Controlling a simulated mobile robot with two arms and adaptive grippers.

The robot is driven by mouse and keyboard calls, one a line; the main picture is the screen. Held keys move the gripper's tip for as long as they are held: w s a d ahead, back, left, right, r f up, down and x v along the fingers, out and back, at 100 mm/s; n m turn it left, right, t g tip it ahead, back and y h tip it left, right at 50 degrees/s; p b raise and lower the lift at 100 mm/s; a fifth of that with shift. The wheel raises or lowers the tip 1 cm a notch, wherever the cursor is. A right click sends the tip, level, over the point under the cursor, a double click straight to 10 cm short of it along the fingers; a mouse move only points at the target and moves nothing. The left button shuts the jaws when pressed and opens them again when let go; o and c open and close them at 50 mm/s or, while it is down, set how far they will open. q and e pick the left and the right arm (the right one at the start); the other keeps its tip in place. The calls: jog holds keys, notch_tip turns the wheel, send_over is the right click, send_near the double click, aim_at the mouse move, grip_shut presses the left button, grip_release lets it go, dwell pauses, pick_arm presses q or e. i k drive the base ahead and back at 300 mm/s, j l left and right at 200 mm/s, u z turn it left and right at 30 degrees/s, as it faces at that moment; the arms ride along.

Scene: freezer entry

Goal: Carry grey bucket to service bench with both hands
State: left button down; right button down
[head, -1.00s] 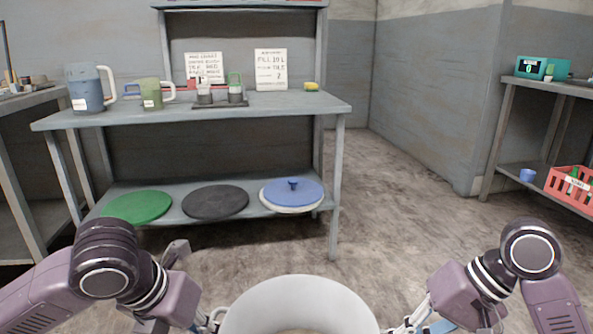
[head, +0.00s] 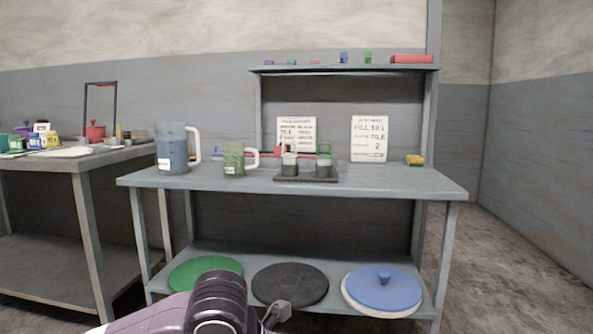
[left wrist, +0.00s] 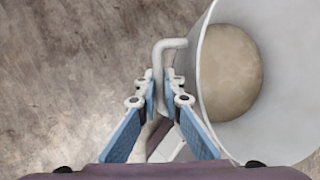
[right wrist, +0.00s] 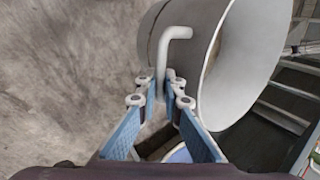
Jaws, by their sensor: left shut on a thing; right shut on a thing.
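The pale grey bucket (left wrist: 285,45) shows in the left wrist view, at the right side, with a beige round surface inside; I cannot tell if that is its bottom or contents. My left gripper (left wrist: 160,88) is shut on the bucket's bent side handle. In the right wrist view the bucket (right wrist: 245,65) appears with its rim facing right, and my right gripper (right wrist: 163,88) is shut on the other side handle. The bucket is out of the head view. A grey metal bench (head: 400,183) stands ahead; I cannot tell whether it is the service bench.
The bench top holds a blue jug (head: 173,150), a green jug (head: 233,160), a dark tray (head: 305,177) and a yellow sponge (head: 414,160). Its lower shelf holds green, black and blue (head: 383,288) lids. Another table (head: 75,163) stands left. Its front right top is clear.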

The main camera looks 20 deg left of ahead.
aim_at(398, 177)
jog(key=i, duration=0.7)
jog(key=i+u, duration=0.25)
jog(key=i, duration=0.2)
jog(key=u, duration=0.45)
